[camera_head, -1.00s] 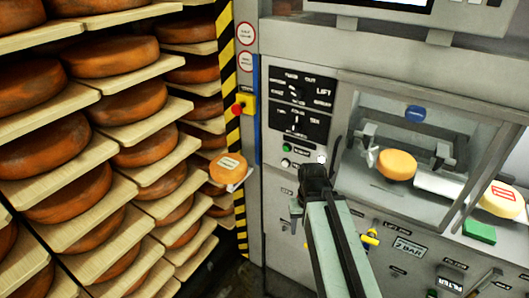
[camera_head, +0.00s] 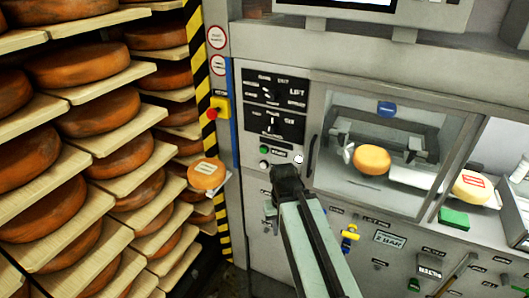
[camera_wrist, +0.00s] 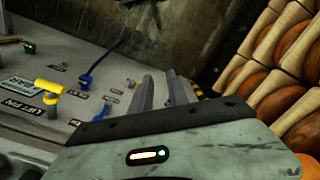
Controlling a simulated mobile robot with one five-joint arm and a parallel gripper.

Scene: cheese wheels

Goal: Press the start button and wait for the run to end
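A small green button (camera_head: 264,150) sits on the machine's grey front panel, beside a small label I read as START (camera_head: 280,153). The start button is not identifiable in the wrist view.
A windowed chamber (camera_head: 385,150) with a cheese (camera_head: 372,159) inside is to the right. A red stop button (camera_head: 212,113) on yellow is at left. Cheese shelves (camera_head: 100,150) fill the left. A yellow valve (camera_head: 350,238) is below.

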